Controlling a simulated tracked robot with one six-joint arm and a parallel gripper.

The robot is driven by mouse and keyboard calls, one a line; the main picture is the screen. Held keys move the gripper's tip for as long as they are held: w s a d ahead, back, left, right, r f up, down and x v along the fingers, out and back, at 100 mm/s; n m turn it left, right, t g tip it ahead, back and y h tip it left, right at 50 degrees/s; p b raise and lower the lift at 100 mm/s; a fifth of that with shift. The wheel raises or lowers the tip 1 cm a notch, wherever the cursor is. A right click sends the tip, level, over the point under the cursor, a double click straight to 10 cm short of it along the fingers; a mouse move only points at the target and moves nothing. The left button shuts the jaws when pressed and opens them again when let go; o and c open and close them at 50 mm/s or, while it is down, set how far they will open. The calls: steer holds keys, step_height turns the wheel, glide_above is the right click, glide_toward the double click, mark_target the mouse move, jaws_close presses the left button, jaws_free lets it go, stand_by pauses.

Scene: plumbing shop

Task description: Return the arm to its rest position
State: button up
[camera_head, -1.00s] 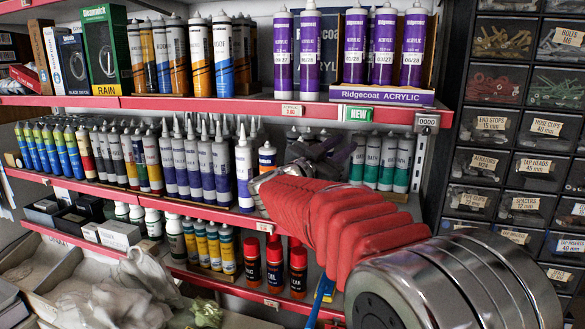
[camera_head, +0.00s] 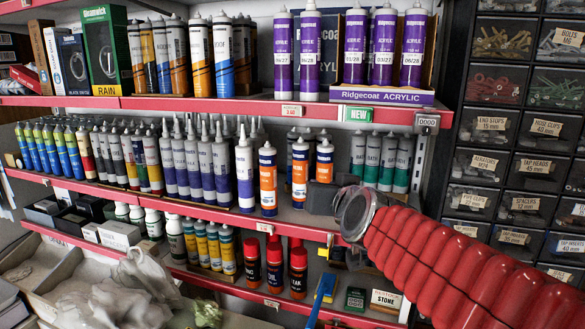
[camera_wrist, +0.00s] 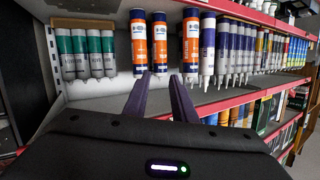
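My arm, in its red ribbed sleeve (camera_head: 450,255), reaches in from the lower right of the head view. My gripper (camera_head: 320,198) is dark grey and stands in front of the middle shelf, near the orange-and-white tubes. Its fingertips are hard to make out there. In the wrist view my gripper (camera_wrist: 161,80) shows two dark purple fingers spread apart with nothing between them. One orange tube (camera_head: 268,182) stands at the shelf's front, and two more (camera_head: 300,168) stand farther back. The orange tubes also show beyond the fingers in the wrist view (camera_wrist: 191,45).
Green-and-grey tubes (camera_head: 388,165) stand right of the orange ones, and a white-and-purple tube (camera_head: 244,175) stands left. Red-capped cans (camera_head: 275,265) are on the shelf below. Small-parts drawers (camera_head: 515,125) rise at the right. A blue-handled tool (camera_head: 322,290) hangs low at the front.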

steer(key=s+d+f+g, duration=0.3)
steer(key=s+f, duration=0.4)
steer(key=s, duration=0.2)
steer(key=s+d+f+g+h, duration=0.1)
steer(key=s+d+f+g, duration=0.2)
steer(key=s+f, duration=0.4)
steer(key=s+d+f+g+h, duration=0.1)
steer(key=s+d+f+g, duration=0.2)
steer(key=s+f, duration=0.4)
steer(key=s, duration=0.5)
steer(key=shift+f, duration=0.1)
steer(key=shift+c, duration=0.4)
